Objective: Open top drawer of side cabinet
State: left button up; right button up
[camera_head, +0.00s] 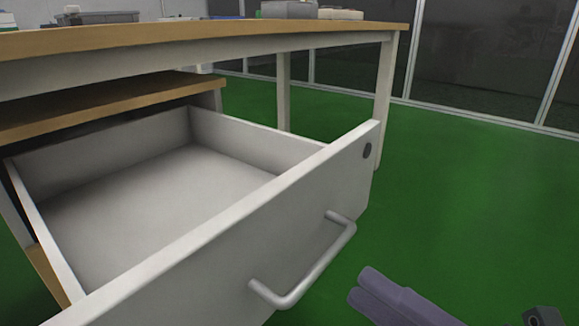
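The side cabinet (95,98) stands under the table, with its wooden top showing. Its top drawer (165,190) is pulled far out and looks empty inside. The drawer's white front (210,270) carries a grey bar handle (318,272) and a dark round lock (367,150). My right gripper (362,286) is at the bottom, right of the handle and apart from it. Its two purple-grey fingers lie side by side with no clear gap, and nothing shows between them. My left gripper is not in view.
The wooden table (240,33) overhangs the cabinet, and grey boxes (290,9) stand on it. A table leg (384,82) stands behind the drawer. The green floor (470,190) to the right is clear up to the glass wall (490,55).

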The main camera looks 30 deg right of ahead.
jog(key=shift+v, duration=1.75)
jog(key=shift+r, duration=0.15)
jog(key=w+d+r+m+g+h+p, duration=0.1)
jog(key=w+r+m+g+h+p, duration=0.2)
jog(key=r+p, duration=0.65)
jog(key=w+d+r+m+g+h+p, duration=0.1)
jog(key=w+r+m+h+p, duration=0.1)
jog(key=r+m+p, duration=0.55)
jog(key=w+d+r+m+g+h+p, duration=0.1)
jog(key=w+r+m+g+h+p, duration=0.15)
jog(key=r+p, duration=0.85)
jog(key=s+a+r+m+g+p, duration=0.2)
jog(key=s+r+g+p, duration=0.15)
jog(key=r+p, duration=0.6)
jog(key=s+a+r+m+g+p, duration=0.2)
jog(key=s+r+m+p, duration=0.15)
jog(key=r+p, duration=0.65)
jog(key=s+a+r+m+g+p, duration=0.2)
jog(key=s+r+g+p, duration=0.15)
jog(key=r+p, duration=0.65)
notch_tip(320, 180, up, 32)
jog(key=p, duration=3.6)
jog(key=shift+s+d+y, duration=0.25)
jog(key=shift+y, duration=0.1)
